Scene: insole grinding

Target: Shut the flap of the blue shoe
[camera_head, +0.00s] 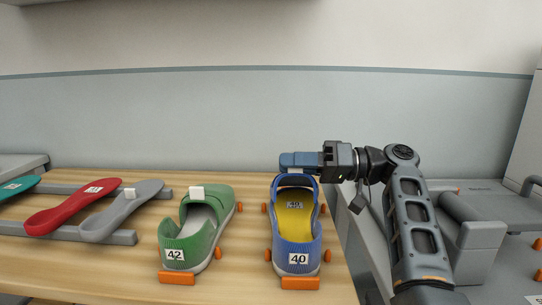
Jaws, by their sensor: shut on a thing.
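The blue shoe (279,247) stands on the wooden table with its heel, labelled 40, towards me. A yellow insole (295,228) with a white label lies inside it.
A green shoe (181,247) labelled 42 stands to the left, with a white tab on its flap. Grey, red and teal insoles lie on a grey rack (120,237) further left. Orange pegs surround both shoes. Grey machinery (473,240) stands at the right.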

